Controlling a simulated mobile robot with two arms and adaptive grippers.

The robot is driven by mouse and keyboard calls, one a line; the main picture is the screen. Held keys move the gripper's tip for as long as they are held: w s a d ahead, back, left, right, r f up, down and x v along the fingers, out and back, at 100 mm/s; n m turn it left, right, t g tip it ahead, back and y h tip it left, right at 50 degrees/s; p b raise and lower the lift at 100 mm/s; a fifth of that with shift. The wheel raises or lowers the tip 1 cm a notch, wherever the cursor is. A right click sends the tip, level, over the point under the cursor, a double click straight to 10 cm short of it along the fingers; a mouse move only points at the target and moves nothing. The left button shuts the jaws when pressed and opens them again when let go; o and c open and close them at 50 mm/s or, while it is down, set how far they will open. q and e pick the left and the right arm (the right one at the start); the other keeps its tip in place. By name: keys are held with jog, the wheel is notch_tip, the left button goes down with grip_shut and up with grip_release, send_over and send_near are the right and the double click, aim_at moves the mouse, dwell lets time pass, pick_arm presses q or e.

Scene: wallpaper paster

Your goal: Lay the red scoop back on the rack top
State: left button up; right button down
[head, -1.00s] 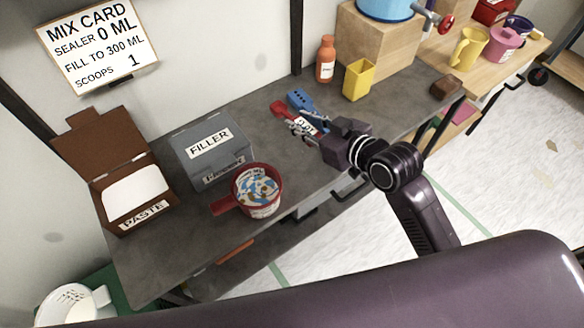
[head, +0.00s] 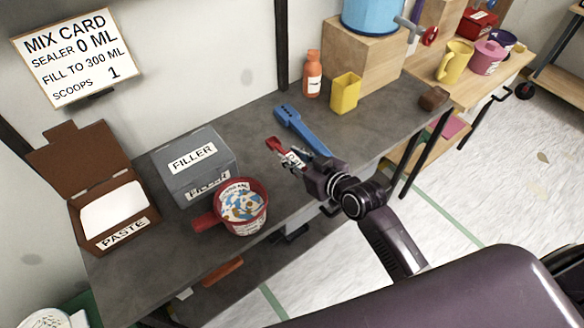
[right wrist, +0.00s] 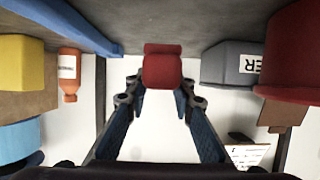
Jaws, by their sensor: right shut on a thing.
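My right gripper (head: 294,160) is shut on the red scoop (head: 273,144). The scoop's red end sticks out past the fingertips, with a white label partly showing; the rest is hidden by the gripper. In the right wrist view the red scoop (right wrist: 162,68) sits between the fingertips. The scoop is over the dark grey top (head: 262,112), in front of the blue scoop (head: 303,130) and apart from it. I cannot tell whether it touches the top. My left gripper is not in view.
To the left are the grey FILLER box (head: 193,163), the red-handled pot (head: 243,212) and the open brown PASTE box (head: 112,213). Behind are an orange bottle (head: 312,76) and a yellow cup (head: 345,93). Grey surface is clear between FILLER box and blue scoop.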

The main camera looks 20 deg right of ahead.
aim_at(292, 177)
jog(key=shift+f, duration=2.45)
jog(key=shift+f, duration=0.2)
jog(key=c, duration=1.7)
grip_release()
jog(key=shift+o, duration=0.2)
jog(key=shift+r, duration=0.1)
jog(key=shift+r, duration=0.2)
jog(key=shift+s+d, duration=0.1)
jog(key=shift+s, duration=0.2)
jog(key=b+v, duration=0.1)
jog(key=v, duration=1)
